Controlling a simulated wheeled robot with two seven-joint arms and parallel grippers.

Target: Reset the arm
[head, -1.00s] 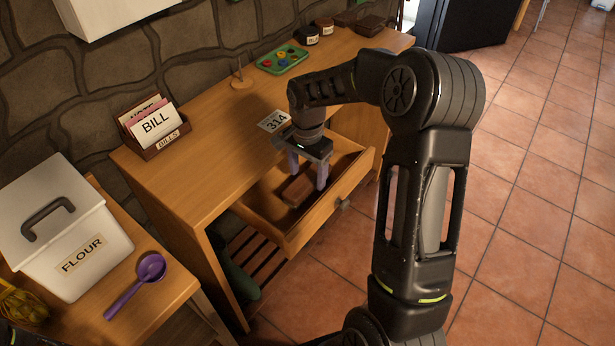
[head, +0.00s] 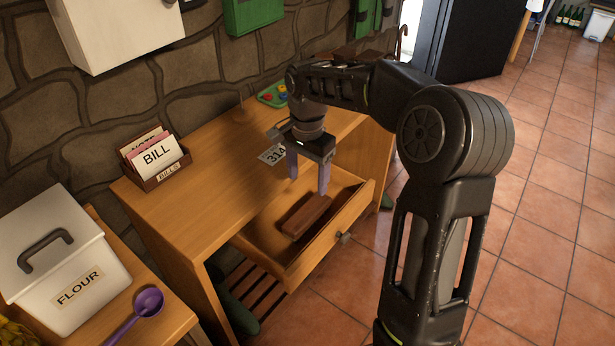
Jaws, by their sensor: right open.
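My right gripper (head: 308,179) is open and empty, pointing down above the pulled-out drawer (head: 330,226) of the wooden desk. Its two pale purple fingers stand apart. A brown block-like object (head: 306,216) lies in the drawer below the fingers, apart from them. My right arm reaches in from the lower right, and its links hide part of the desk's far end. My left gripper is not in view.
The desk (head: 195,190) carries a bill holder (head: 158,174), a card reading 314 (head: 273,154) and a green tray (head: 272,95). A flour bin (head: 62,262) and purple scoop (head: 142,308) stand at the lower left. Tiled floor (head: 550,220) is free at right.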

